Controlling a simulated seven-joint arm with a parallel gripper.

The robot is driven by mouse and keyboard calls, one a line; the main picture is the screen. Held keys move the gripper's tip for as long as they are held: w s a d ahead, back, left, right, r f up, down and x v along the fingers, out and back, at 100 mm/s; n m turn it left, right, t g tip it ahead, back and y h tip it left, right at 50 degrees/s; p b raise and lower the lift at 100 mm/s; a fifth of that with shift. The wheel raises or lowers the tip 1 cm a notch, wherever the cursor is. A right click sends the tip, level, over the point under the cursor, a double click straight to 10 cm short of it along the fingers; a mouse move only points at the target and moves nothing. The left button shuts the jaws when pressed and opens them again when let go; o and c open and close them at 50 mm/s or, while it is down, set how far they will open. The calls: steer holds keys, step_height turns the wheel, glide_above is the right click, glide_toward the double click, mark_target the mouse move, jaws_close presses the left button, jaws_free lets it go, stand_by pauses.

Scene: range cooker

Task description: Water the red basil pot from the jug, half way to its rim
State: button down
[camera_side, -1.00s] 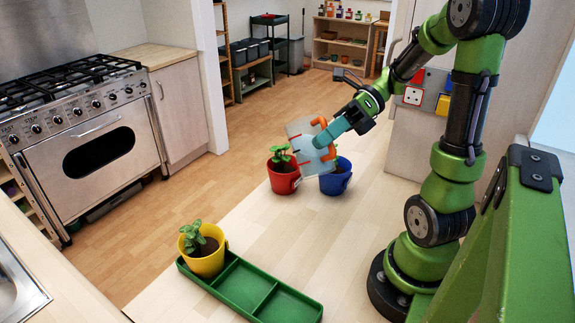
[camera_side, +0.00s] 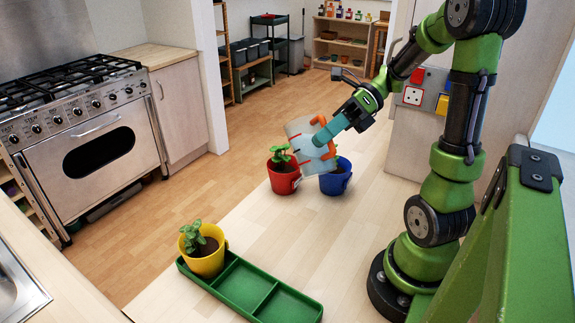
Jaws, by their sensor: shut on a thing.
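The red pot (camera_side: 284,181) with a green basil plant stands on the pale table, left of the blue pot (camera_side: 337,182). The clear jug (camera_side: 303,146) with an orange handle is held tilted above and between these two pots, its upper end leaning left toward the red pot. My gripper (camera_side: 322,138) is shut on the jug. The jug hides part of both plants. I cannot make out a stream of water, the level in the jug or the level inside the red pot.
A yellow pot (camera_side: 207,262) with a plant stands in the left compartment of the green tray (camera_side: 246,284) at the front. The tray's other compartments are empty. The table between tray and pots is clear. A range cooker (camera_side: 88,130) stands at the left.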

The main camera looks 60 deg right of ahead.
steer(key=shift+w+d+r+m, duration=0.2)
steer(key=shift+w+r+m, duration=0.05)
steer(key=shift+w+m, duration=0.05)
steer(key=shift+w+r+g, duration=0.1)
steer(key=shift+g, duration=0.2)
stand_by(0.8)
steer(key=shift+w+d+m+y, duration=0.15)
steer(key=shift+m+y, duration=0.15)
steer(key=shift+w+d+r+m+g, duration=0.15)
steer(key=shift+w+m+g, duration=0.15)
steer(key=shift+w+d, duration=0.1)
steer(key=shift+w, duration=0.05)
stand_by(1.3)
steer(key=shift+w, duration=0.1)
stand_by(0.5)
